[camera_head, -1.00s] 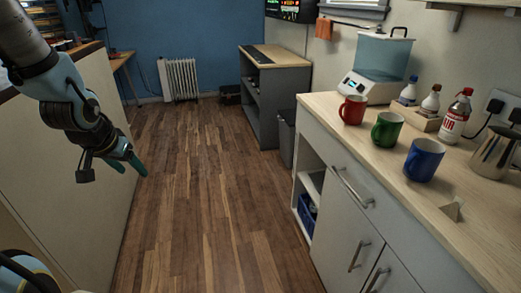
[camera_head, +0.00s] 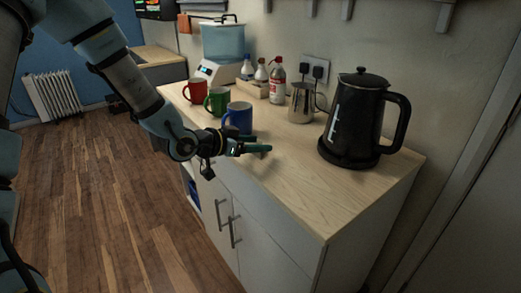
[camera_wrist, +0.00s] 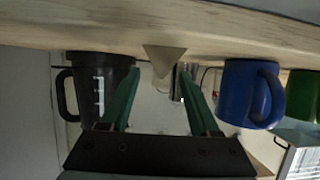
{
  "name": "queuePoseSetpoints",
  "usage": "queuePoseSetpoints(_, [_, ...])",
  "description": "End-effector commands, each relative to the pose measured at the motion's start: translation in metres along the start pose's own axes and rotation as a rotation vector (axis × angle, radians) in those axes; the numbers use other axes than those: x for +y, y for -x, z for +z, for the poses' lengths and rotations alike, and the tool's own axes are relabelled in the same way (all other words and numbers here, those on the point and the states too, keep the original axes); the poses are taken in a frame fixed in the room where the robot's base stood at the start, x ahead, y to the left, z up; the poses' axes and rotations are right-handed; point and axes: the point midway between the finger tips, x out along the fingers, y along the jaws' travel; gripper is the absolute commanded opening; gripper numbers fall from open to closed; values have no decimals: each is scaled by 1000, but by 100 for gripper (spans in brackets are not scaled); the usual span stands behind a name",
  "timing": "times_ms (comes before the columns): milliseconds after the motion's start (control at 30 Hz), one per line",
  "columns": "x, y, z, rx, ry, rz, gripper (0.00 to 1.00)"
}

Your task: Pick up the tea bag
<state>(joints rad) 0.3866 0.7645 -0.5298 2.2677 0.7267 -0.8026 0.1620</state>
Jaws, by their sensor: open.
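The tea bag (camera_wrist: 164,57) is a small pale pyramid on the wooden worktop, which appears upside down at the top of the wrist view. My gripper (camera_wrist: 160,74) is open, with its two green fingers pointing towards the tea bag. The tea bag lies between the lines of the two fingertips, and I cannot tell whether it is within their reach. In the head view my gripper (camera_head: 262,149) is low over the worktop's front edge, to the right of the blue mug. I cannot make out the tea bag there, as the gripper covers that area.
The blue mug (camera_head: 239,117) stands close behind the gripper, with green (camera_head: 217,101) and red (camera_head: 195,91) mugs further left. A metal jug (camera_head: 301,104) and black kettle (camera_head: 352,125) stand further back and right. The worktop (camera_head: 300,180) in front of the kettle is clear.

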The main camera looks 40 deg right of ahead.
Motion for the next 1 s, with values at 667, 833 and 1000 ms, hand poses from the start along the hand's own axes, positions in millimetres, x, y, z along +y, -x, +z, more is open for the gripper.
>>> queuePoseSetpoints(667, [1,-48,0,-1,1,-1,58])
queuePoseSetpoints(833, [1,-48,0,-1,1,-1,39])
queuePoseSetpoints(1000, [1,-48,0,-1,1,-1,20])
